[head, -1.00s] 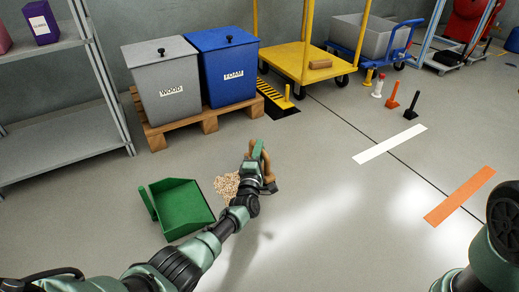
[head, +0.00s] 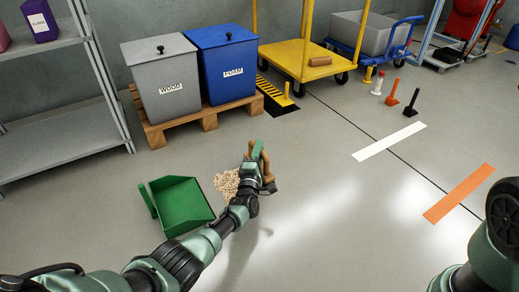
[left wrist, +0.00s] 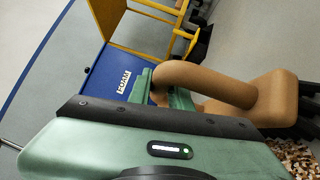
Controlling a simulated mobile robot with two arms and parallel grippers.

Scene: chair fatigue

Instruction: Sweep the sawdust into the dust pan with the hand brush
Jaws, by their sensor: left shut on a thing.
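My left gripper (head: 262,178) is shut on the brown hand brush (head: 268,170), just right of the sawdust. In the left wrist view the brush's curved handle (left wrist: 205,80) passes by the green gripper fingers (left wrist: 172,98), and its block sits beside the sawdust (left wrist: 292,152). The sawdust pile (head: 227,184) lies on the floor between the dust pan and the brush, partly hidden by my arm. The green dust pan (head: 182,205) lies on the floor left of the sawdust. My right gripper is out of view; part of my right arm shows at the lower right.
A grey WOOD bin (head: 165,85) and a blue FOAM bin (head: 225,70) stand on a wooden pallet (head: 183,128) behind. A grey shelf (head: 60,120) stands at the left. A yellow cart (head: 305,62) is at the back. The floor to the right of the brush is clear.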

